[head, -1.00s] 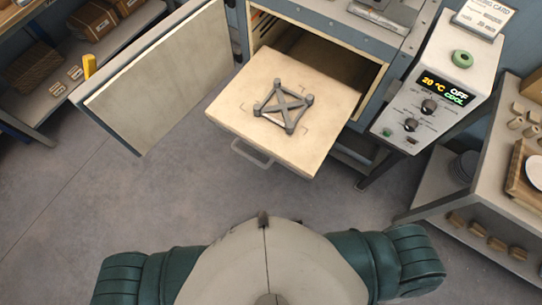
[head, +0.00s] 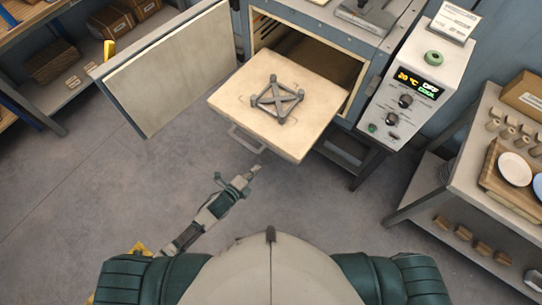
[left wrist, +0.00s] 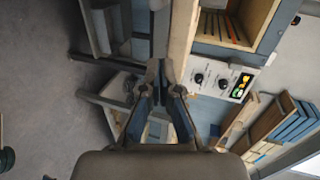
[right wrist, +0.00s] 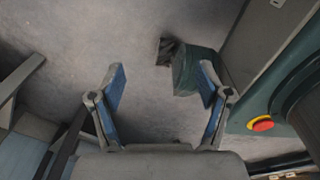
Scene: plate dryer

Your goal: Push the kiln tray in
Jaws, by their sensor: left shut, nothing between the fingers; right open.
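The kiln tray (head: 235,93) is a cream slab pulled well out of the kiln opening (head: 335,62), with a grey handle (head: 246,138) on its front edge. A grey metal frame with a cross (head: 277,99) lies on the tray. My left gripper (head: 256,168) is shut and empty, below and just in front of the handle in the head view, with a gap showing between them. Its closed fingers (left wrist: 158,66) show in the left wrist view. My right gripper (right wrist: 162,70) is open and empty in the right wrist view and out of the head view.
The kiln door (head: 168,75) stands open to the left of the tray. A control box (head: 410,90) with knobs and a lit display is at the right. A shelf table (head: 470,165) with plates stands farther right. The floor (head: 110,195) in front is clear.

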